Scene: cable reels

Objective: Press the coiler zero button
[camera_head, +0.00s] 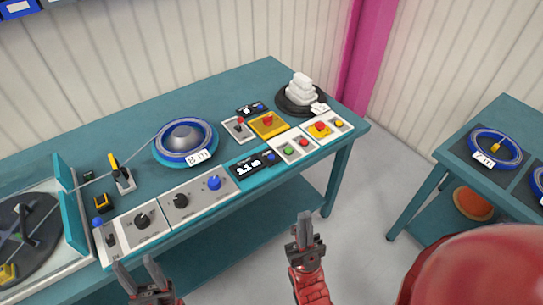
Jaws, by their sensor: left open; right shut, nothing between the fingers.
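A display panel (254,164) on the front edge of the teal bench reads about "2.1 m". A small blue button sits at its right end (269,157); its label is too small to read, so I cannot tell if it is the coiler zero button. My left gripper (138,264) is open and empty, low in front of the bench's left part. My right gripper (305,224) is shut and empty, in front of the bench, below and right of the display, touching nothing.
Left of the display are panels with black knobs (180,200) and a blue knob (214,183). Right of it are green and red buttons (296,147). Another table (455,165) is right.

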